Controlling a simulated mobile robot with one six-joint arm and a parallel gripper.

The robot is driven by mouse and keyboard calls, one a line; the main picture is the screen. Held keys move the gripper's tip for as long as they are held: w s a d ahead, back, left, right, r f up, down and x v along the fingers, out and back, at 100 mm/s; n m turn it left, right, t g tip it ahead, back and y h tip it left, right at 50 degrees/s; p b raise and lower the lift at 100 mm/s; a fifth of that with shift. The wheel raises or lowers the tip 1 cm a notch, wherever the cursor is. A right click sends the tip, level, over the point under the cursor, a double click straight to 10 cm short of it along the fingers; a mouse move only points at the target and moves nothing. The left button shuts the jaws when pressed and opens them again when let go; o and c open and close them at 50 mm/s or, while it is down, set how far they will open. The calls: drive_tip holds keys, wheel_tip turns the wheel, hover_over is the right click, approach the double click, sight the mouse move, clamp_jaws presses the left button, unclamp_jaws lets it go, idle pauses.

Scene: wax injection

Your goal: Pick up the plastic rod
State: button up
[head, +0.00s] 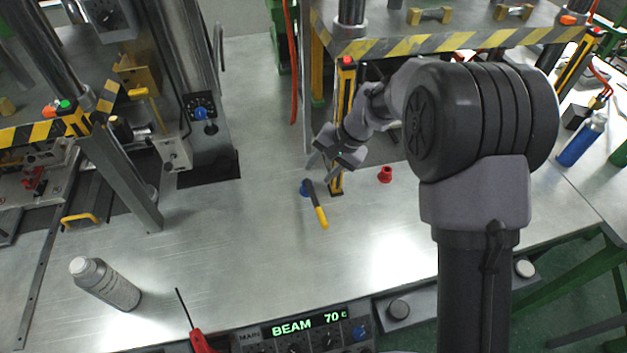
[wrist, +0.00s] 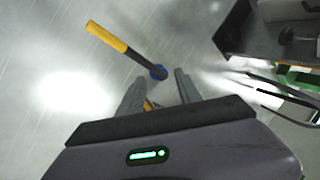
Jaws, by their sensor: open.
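A rod-like piece with a yellow end and a black shaft (head: 318,207) lies on the metal table, and I take it for the plastic rod. My gripper (head: 321,171) is open, near the rod's black end.
A striped yellow-black post (head: 342,110) stands right beside my gripper, under a press table (head: 440,38). A small red piece (head: 385,175) lies to the right. A grey bottle (head: 106,285) and a red-handled tool (head: 198,340) are nearer the front.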

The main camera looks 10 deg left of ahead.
drive_tip(key=b, duration=0.2)
hover_over(312, 193)
wheel_tip(312, 193, down, 6)
drive_tip(key=shift+d+r, duration=0.1)
drive_tip(key=shift+a, duration=0.2)
drive_tip(key=shift+d, duration=0.1)
drive_tip(key=shift+c, duration=0.7)
clamp_jaws()
drive_tip(key=c, duration=0.7)
unclamp_jaws()
drive_tip(key=o, duration=0.8)
drive_tip(key=shift+o, duration=0.2)
